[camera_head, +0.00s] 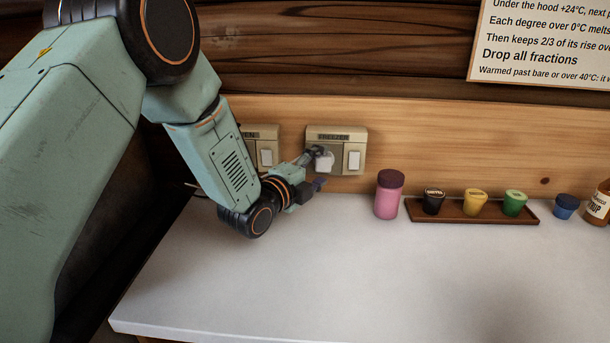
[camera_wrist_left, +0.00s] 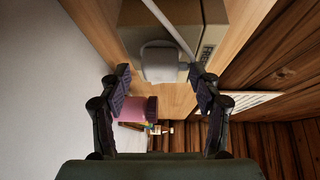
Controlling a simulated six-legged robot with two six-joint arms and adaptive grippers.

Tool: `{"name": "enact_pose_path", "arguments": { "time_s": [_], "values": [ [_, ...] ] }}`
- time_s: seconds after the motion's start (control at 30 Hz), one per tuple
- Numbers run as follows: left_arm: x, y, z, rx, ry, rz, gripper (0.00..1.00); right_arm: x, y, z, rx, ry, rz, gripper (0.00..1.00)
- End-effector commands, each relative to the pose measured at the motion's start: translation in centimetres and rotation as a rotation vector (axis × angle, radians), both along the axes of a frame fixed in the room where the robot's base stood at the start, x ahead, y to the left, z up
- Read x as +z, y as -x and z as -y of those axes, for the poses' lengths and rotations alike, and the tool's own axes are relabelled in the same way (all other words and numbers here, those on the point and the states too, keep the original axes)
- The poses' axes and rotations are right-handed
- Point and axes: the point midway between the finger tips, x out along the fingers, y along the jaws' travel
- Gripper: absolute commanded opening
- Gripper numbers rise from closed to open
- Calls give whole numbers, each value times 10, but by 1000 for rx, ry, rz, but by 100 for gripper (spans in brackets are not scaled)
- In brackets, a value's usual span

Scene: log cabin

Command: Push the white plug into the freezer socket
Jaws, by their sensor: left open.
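The freezer socket (camera_head: 345,136) is a beige wall panel labelled FREEZER, with a white rocker switch on its right side. The white plug (camera_head: 324,162) is at the socket's left half, against its face; how deep it sits cannot be told. In the left wrist view the plug (camera_wrist_left: 160,63) shows in front of the beige box (camera_wrist_left: 212,38), with a white cord running up from it. My left gripper (camera_head: 317,169) is close to the plug. Its fingers (camera_wrist_left: 160,73) are spread apart, one on each side of the plug, with visible gaps. My right gripper is not in view.
A second socket panel (camera_head: 265,132) is partly behind my left arm. A pink jar (camera_head: 389,197) stands right of the gripper on the white counter (camera_head: 330,265). A brown tray (camera_head: 454,214) with small pots is farther right. The front counter is clear.

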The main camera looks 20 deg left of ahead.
Motion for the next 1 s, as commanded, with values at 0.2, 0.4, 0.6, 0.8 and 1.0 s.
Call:
{"name": "enact_pose_path", "arguments": {
  "time_s": [0.2, 0.4, 0.6, 0.8, 1.0],
  "values": [
    [3, 35, -11, 3, 5, -1, 64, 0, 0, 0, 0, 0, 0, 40],
    [5, 72, -20, 3, 6, 0, 64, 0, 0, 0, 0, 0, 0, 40],
    [7, 97, -27, 3, 4, 0, 64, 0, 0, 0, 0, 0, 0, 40],
    [7, 107, -28, 0, 1, 2, 64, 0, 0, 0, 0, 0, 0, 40],
    [7, 108, -28, -1, 0, 1, 64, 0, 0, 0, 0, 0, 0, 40]
  ]
}}
